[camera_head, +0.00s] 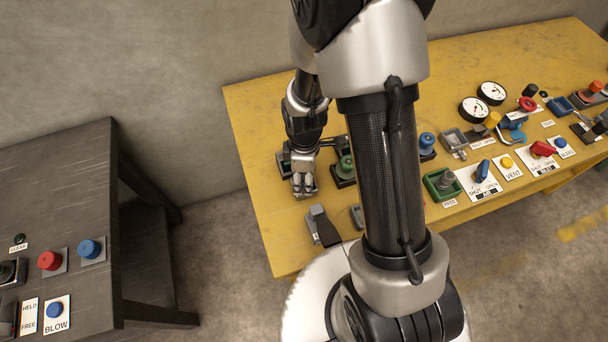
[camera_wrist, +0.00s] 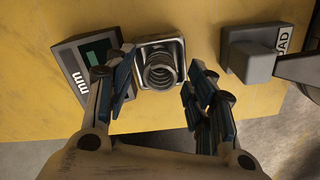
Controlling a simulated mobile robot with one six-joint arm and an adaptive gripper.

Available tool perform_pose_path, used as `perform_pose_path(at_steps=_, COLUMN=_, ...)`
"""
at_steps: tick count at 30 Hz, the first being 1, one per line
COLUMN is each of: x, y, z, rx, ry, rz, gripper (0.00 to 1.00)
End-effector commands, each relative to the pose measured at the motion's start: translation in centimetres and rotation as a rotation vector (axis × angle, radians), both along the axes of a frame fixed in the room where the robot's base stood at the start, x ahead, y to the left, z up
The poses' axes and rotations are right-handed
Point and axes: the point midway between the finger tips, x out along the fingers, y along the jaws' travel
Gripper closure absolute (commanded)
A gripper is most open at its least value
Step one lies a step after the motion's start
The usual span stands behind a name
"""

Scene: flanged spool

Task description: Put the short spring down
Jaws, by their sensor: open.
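The short spring (camera_wrist: 160,72) is a grey metal coil. In the wrist view it stands in a square metal dish (camera_wrist: 174,46), with its round open end facing the camera. My gripper (camera_wrist: 161,78) is open, one finger on each side of the spring, with visible gaps between the fingers and the coil. In the head view my gripper (camera_head: 303,184) is low over the near left part of the yellow table; the spring cannot be made out there.
A gauge marked mm (camera_wrist: 84,75) with a green screen lies beside the left finger. A grey block (camera_wrist: 248,55) by a partly hidden label stands right. The yellow table (camera_head: 262,110) carries several controls further right. A dark table (camera_head: 75,180) stands left.

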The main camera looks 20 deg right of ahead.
Motion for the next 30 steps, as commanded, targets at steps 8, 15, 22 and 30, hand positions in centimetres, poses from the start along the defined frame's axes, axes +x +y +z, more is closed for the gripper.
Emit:
perform_pose_path(at_steps=8, x=0.1, y=0.0, z=6.4, rx=0.000, ry=-0.005, rz=0.000, gripper=0.50)
perform_pose_path(at_steps=15, x=0.1, y=0.0, z=10.6, rx=0.000, ry=-0.003, rz=0.000, gripper=0.50)
perform_pose_path(at_steps=22, x=0.0, y=0.0, z=12.7, rx=0.000, ry=-0.011, rz=-0.020, gripper=0.50)
perform_pose_path(at_steps=30, x=-1.9, y=0.0, z=20.5, rx=0.017, ry=-0.114, rz=-0.291, gripper=0.50)
